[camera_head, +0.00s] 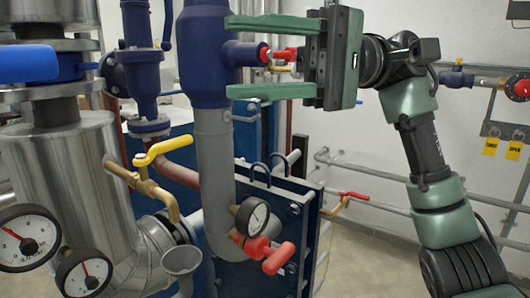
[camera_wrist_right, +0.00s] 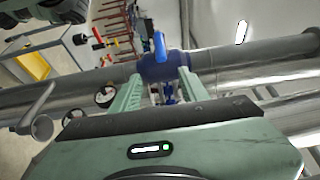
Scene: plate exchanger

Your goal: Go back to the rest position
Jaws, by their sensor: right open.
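My right gripper (camera_head: 230,56) is raised in the upper middle of the head view, its arm coming in from the right. Its two long green fingers point left and are spread wide apart, with nothing held between them. In the head view they overlap a blue vertical pipe section (camera_head: 204,60) and sit above and below a small red-handled valve (camera_head: 284,55). Whether they touch either cannot be told. In the right wrist view the open fingers (camera_wrist_right: 160,88) frame a blue fitting (camera_wrist_right: 165,66) with a blue lever, which looks farther away. My left gripper is not in view.
A yellow lever valve (camera_head: 160,150), a gauge (camera_head: 252,216) with a red valve handle (camera_head: 279,258), and a blue plate exchanger (camera_head: 290,210) stand below. Large steel piping (camera_head: 70,180) with gauges fills the left. Wall pipes (camera_head: 370,172) run behind my right arm.

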